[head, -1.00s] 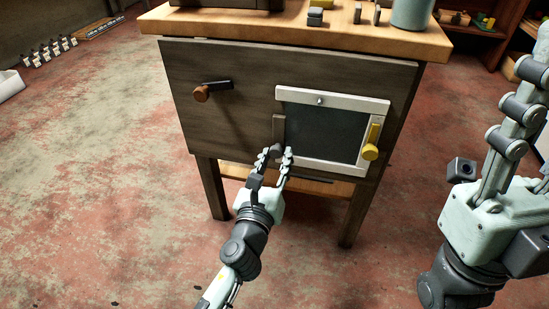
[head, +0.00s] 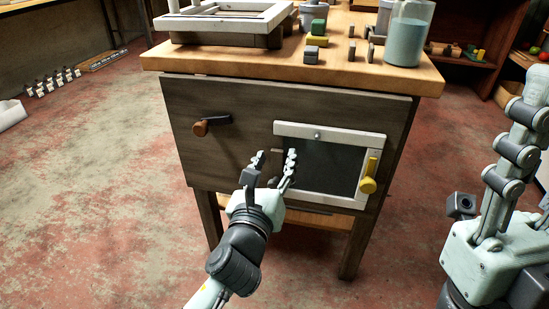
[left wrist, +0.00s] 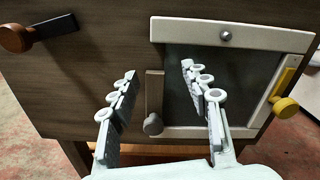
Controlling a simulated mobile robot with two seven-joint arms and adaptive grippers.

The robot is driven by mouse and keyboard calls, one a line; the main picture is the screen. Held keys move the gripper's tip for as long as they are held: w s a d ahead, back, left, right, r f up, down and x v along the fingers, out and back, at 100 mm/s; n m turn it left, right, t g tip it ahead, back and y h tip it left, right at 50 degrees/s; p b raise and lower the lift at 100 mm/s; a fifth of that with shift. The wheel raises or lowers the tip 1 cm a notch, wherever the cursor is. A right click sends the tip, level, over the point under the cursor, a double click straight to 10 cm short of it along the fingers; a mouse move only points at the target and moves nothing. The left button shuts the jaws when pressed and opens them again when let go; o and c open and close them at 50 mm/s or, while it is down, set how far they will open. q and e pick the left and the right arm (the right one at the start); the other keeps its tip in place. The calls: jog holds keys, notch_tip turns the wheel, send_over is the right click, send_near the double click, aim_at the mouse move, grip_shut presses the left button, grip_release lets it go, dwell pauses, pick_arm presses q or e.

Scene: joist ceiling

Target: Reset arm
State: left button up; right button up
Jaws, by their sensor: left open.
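My left gripper (head: 273,165) is open and empty in front of the wooden cabinet (head: 235,150), near the left edge of a white-framed dark panel (head: 322,192). In the left wrist view its two fingers (left wrist: 160,95) stand apart, with a small grey knob on a brown strip (left wrist: 154,100) visible between them. I cannot tell whether the fingers touch the cabinet.
The cabinet front has a brown-knobbed handle (head: 203,127) at left and a yellow handle (head: 370,177) at right. On top are a white frame (head: 225,24), small blocks (head: 315,40) and a bluish jar (head: 406,42).

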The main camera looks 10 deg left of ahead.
pick_arm(q)
jog(key=shift+r, duration=0.55)
